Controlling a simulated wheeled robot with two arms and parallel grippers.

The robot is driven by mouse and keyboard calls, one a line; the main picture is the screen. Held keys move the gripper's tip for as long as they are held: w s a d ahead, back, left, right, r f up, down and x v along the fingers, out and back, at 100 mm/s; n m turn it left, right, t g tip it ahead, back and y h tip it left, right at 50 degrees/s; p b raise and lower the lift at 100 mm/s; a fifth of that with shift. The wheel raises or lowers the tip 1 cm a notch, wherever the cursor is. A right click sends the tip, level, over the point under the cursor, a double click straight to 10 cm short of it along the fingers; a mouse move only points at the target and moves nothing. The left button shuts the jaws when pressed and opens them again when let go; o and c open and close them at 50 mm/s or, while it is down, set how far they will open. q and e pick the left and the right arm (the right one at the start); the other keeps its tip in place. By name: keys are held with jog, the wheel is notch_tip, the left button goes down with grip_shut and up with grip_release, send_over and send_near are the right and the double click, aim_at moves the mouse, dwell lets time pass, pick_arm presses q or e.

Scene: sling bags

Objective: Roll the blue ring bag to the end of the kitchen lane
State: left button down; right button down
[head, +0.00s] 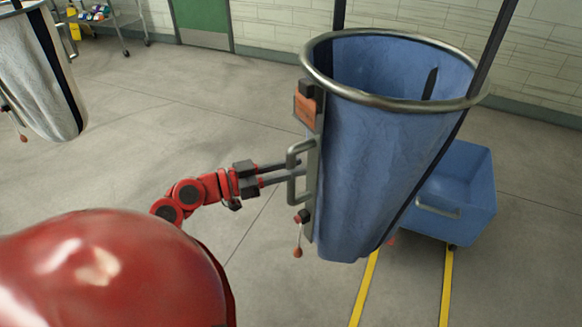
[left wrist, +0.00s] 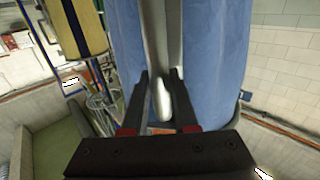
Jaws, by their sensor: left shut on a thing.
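The blue ring bag (head: 385,165) hangs open-topped from a grey metal ring (head: 470,103), with dark straps rising from the ring. It hangs above the floor, near the yellow lane lines (head: 366,288). An upright grey handle (head: 292,158) and an orange tag (head: 306,112) are on its left side. My left gripper (head: 290,175) is shut on this handle. In the left wrist view the grey handle (left wrist: 162,45) stands between the left fingers, with blue cloth on both sides. My right gripper is not in view.
A blue wheeled tub (head: 465,190) stands behind the bag at the right, partly hidden by it. A whitish bag (head: 38,75) hangs at the upper left. A trolley (head: 110,20) and a green door (head: 203,20) are at the back. The floor at middle left is clear.

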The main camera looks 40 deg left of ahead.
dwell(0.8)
pick_arm(q)
jog(key=shift+w+a+f+b, duration=0.15)
jog(key=shift+w+a+b, duration=0.1)
jog(key=shift+a+b, duration=0.55)
jog(key=shift+w+a+b, duration=0.2)
jog(key=shift+a+b, duration=0.1)
jog(key=c, duration=0.7)
grip_release()
jog(key=shift+s, duration=0.1)
jog(key=b+v, duration=0.3)
jog(key=v, duration=1.4)
jog(key=shift+s, duration=0.15)
